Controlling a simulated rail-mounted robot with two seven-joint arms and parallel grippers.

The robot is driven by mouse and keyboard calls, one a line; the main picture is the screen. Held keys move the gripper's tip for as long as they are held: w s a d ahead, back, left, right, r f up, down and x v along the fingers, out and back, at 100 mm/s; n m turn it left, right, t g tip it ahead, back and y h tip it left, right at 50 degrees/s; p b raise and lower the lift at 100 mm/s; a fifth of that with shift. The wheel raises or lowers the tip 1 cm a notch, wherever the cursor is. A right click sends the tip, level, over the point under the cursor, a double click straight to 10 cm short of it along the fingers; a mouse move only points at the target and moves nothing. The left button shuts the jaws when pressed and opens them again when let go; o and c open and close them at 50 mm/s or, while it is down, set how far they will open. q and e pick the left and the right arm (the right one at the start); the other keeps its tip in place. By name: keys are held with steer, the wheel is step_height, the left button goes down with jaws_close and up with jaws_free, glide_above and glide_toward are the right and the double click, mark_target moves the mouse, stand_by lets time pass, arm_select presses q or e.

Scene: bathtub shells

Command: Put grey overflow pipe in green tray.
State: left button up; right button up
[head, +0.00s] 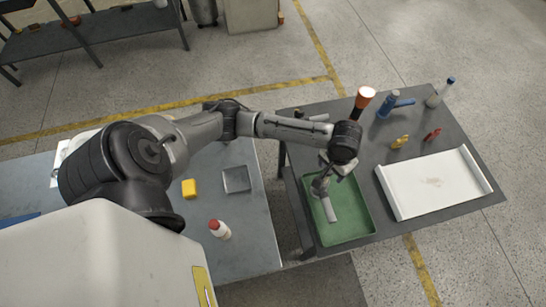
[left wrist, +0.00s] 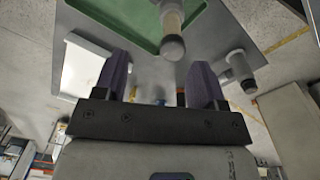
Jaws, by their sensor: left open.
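The grey overflow pipe (head: 332,209) shows as a pale bar inside the outline of the green tray (head: 362,228), its far end close below my left gripper (head: 321,188). I cannot tell whether it touches the tray floor. In the left wrist view, a pale cylinder with a grey end (left wrist: 172,46), which looks like this pipe, overlaps the edge of the green tray (left wrist: 116,22). My left gripper (left wrist: 158,78) is open there, its two purple-grey fingers wide apart with nothing between them. My right gripper is in neither view.
A white tray (head: 398,198) lies right of the green one. An orange-topped torch (head: 364,96), a blue tool (head: 386,104), a bottle (head: 438,95) and small yellow (head: 400,142) and red (head: 432,134) items stand behind. The left table holds a yellow block (head: 189,188) and a red-capped bottle (head: 220,229).

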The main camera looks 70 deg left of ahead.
arm_select(q)
steer(key=s+d+f+m+t+h, duration=0.2)
steer(key=s+d+f+m, duration=0.2)
steer(key=s+d, duration=0.65)
steer(key=s+a+m+t+y, duration=0.1)
steer(key=s+a, duration=0.4)
steer(key=s, duration=0.7)
steer(key=shift+a+r+m+y, duration=0.4)
steer(key=shift+r+y, duration=0.05)
steer(key=shift+y, duration=0.15)
steer(key=shift+s, duration=0.15)
